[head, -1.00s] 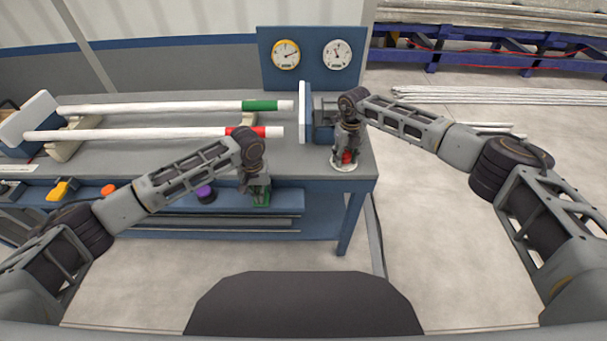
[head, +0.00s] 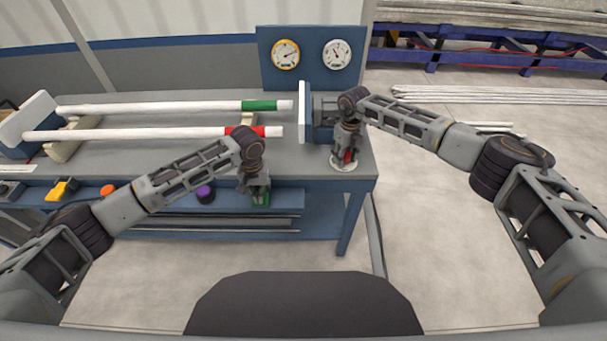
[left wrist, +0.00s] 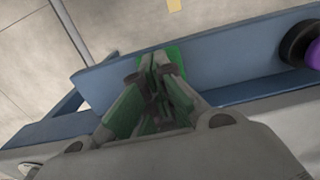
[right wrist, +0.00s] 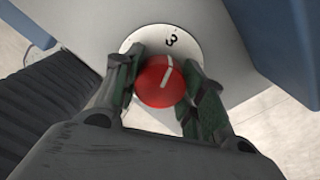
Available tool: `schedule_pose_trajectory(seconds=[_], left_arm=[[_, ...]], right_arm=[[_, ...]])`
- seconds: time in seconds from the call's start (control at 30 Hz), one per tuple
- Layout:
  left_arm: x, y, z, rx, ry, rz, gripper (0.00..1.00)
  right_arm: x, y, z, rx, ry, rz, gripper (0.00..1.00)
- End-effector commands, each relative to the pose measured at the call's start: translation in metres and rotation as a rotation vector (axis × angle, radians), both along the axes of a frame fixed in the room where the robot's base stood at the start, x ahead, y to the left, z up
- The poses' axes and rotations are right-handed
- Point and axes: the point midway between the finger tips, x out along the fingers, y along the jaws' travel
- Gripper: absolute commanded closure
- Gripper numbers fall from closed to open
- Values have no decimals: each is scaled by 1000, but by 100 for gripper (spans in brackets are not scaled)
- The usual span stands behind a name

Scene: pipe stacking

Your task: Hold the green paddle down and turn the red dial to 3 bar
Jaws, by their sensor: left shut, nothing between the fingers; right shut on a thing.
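The green paddle (head: 262,199) is on the bench's blue front. It also shows in the left wrist view (left wrist: 175,56), partly hidden by my left gripper (left wrist: 152,68). That gripper is shut with nothing between its fingers, its tips over the paddle; I cannot tell how far down the paddle is. The red dial (right wrist: 158,84) sits on a white round plate (right wrist: 187,42) at the bench's right end. My right gripper (right wrist: 163,72) is shut on the dial, one finger on each side. The dial's white line points up and slightly right, roughly toward the printed 3.
A yellow-rimmed gauge (head: 285,54) and a white gauge (head: 337,54) are on the blue back panel. Two white pipes, one with a green band (head: 259,105) and one with a red band (head: 258,131), lie on the bench. A purple knob (head: 205,194) is left of the paddle.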

Motion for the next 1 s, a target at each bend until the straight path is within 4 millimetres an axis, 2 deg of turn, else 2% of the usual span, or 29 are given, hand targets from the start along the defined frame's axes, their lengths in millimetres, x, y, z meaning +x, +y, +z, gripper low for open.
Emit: schedule_pose_trajectory(seconds=[0.5,0.83,0.87,1.0], left_arm=[[1,0,33,-2,-3,-1,100],[1,-1,36,-2,-5,-1,100],[1,-1,36,-3,-5,-1,100],[2,-1,36,-3,-5,-1,100]], right_arm=[[1,-1,-1,-1,-3,-2,79],[1,-1,-2,-1,-3,-2,79],[1,-1,-2,-1,-3,-2,56],[1,-1,-2,-1,-3,-2,38]])
